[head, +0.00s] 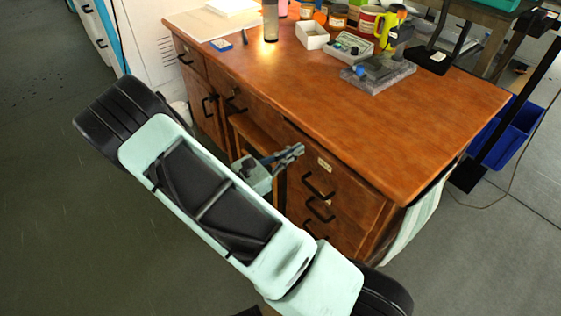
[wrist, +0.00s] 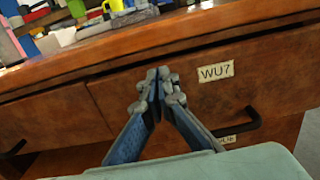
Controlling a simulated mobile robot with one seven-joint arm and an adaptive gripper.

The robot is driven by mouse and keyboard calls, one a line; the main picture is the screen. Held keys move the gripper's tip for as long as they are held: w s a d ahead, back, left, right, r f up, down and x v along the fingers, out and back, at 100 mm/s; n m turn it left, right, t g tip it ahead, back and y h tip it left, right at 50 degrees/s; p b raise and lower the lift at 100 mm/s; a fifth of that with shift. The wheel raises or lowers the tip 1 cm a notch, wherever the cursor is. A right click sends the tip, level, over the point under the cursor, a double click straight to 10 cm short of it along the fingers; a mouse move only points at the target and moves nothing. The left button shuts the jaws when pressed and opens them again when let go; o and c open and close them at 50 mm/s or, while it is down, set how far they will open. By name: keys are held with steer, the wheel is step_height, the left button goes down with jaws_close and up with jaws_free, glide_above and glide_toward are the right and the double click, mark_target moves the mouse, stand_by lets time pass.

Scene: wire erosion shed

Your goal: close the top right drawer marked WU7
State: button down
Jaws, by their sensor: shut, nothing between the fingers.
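The drawer marked WU7 (head: 345,183) is the top one in the right-hand stack of the wooden desk. Its front fills the middle and right of the wrist view (wrist: 280,85), with the white WU7 label (wrist: 216,71) and a black handle (wrist: 240,126) below it. A dark gap runs between the drawer front and the desktop; I cannot tell how far out the drawer stands. My gripper (head: 299,150) is shut and empty. In the wrist view its fingertips (wrist: 158,80) are in front of the drawer's left part, left of the label; contact is unclear.
The desktop (head: 430,105) overhangs above the drawers and carries a grey block fixture (head: 378,74), a mug and several jars. More drawers with black handles (head: 320,209) lie below. A blue bin (head: 510,135) stands right of the desk. The floor at left is clear.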

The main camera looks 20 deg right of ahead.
mark_target(307, 144)
steer(key=shift+w+d, duration=0.25)
steer(key=shift+d, duration=0.4)
steer(key=shift+x, duration=1.35)
steer(key=shift+r, duration=0.1)
steer(key=shift+s+a+p, duration=0.2)
steer(key=shift+a+p, duration=0.2)
steer(key=shift+a, duration=0.1)
steer(key=p+v, duration=0.2)
steer(key=v, duration=1.1)
steer(key=shift+a, duration=0.1)
